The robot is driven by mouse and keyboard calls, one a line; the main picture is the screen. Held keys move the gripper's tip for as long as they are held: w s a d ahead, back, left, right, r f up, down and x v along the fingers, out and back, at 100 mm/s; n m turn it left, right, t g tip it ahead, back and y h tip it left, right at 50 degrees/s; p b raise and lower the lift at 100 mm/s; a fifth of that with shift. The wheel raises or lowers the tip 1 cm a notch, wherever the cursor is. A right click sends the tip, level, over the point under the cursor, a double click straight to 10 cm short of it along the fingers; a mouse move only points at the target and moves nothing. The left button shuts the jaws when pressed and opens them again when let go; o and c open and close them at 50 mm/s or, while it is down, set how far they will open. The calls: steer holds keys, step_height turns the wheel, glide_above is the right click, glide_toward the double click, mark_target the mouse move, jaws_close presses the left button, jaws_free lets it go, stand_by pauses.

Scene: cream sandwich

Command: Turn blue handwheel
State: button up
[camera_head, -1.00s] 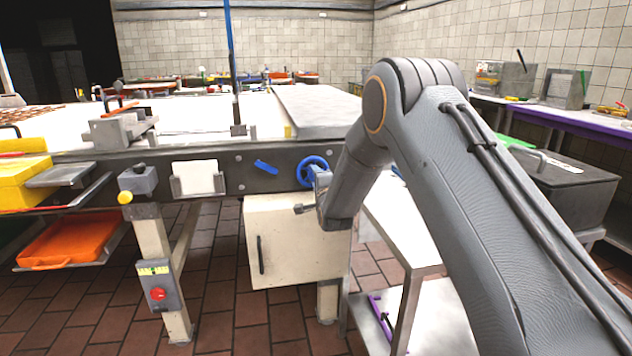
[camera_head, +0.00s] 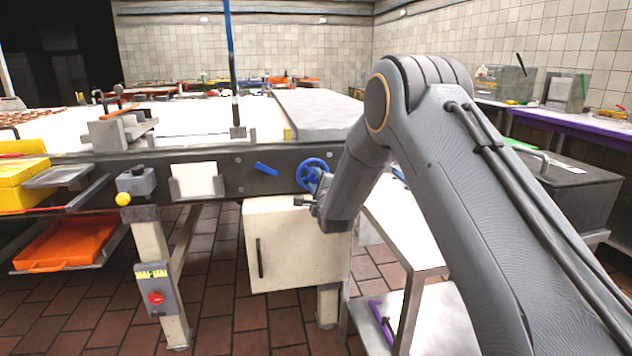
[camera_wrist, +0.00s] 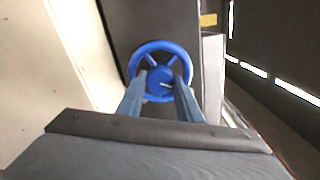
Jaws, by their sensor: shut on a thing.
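The blue handwheel (camera_head: 311,174) is on the dark side rail of the long machine, above a cream cabinet. In the wrist view the handwheel (camera_wrist: 161,48) shows as a blue ring with spokes and a central hub, straight ahead of my gripper (camera_wrist: 160,88). The two fingers reach to its lower half, one on each side of the hub, and are shut on it. In the head view my gripper (camera_head: 318,190) is at the wheel's lower right, and my wrist partly hides it. The exact finger contact is hard to see.
A blue lever (camera_head: 266,169) sits on the rail left of the wheel. The cream cabinet (camera_head: 290,245) hangs just below. A metal side table (camera_head: 410,240) and a dark lidded box (camera_head: 565,185) stand to the right. A control box with a red button (camera_head: 156,298) is on the left leg.

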steer(key=shift+a+f, duration=0.1)
steer(key=shift+f, duration=0.05)
steer(key=o, duration=1)
steer(key=shift+s, duration=0.1)
steer(key=shift+o, duration=0.2)
steer(key=v, duration=0.7)
steer(key=shift+s, duration=0.35)
